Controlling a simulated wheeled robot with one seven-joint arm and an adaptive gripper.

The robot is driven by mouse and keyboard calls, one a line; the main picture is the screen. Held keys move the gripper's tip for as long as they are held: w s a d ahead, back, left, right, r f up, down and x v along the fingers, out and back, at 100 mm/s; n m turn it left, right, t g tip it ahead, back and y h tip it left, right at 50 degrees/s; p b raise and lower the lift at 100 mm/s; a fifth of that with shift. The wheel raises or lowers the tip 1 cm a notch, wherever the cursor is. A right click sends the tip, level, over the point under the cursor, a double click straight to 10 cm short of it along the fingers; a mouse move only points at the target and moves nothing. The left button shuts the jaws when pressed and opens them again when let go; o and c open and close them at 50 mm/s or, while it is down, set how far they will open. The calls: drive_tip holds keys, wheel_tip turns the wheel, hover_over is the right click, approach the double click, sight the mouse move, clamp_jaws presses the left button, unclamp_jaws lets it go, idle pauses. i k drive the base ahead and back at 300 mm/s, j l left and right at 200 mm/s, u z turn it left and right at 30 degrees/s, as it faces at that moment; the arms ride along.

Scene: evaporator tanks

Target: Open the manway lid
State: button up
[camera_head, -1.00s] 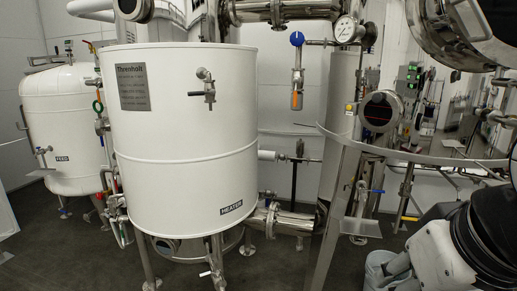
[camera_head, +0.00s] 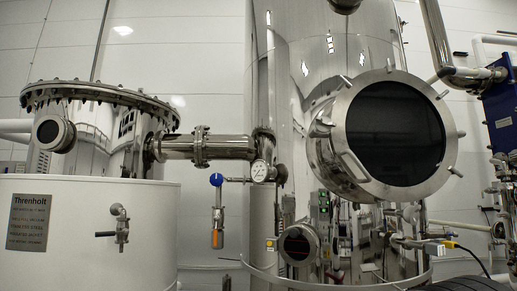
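The manway lid (camera_head: 395,134) is a large round steel disc with a dark centre, on a short neck on the right side of the tall polished steel tank (camera_head: 290,80). It looks closed against the neck. Several small clamps or bolts stick out around its rim. A pale bar shape (camera_head: 357,166), perhaps a handle, shows at its lower left. My gripper is not in view. A dark curved part at the bottom right edge may be my arm.
A white heater tank (camera_head: 90,235) with a bolted steel top stands at the left. A pipe (camera_head: 225,147) joins it to the tall tank. A gauge (camera_head: 260,171) and blue-knobbed valve (camera_head: 216,180) sit between. Blue equipment (camera_head: 499,110) and pipes stand at the right.

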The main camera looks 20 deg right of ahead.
sight(394, 137)
drive_tip(key=l+z, duration=0.15)
drive_tip(key=z, duration=0.3)
drive_tip(key=i+l+z, duration=0.1)
drive_tip(key=z, duration=0.35)
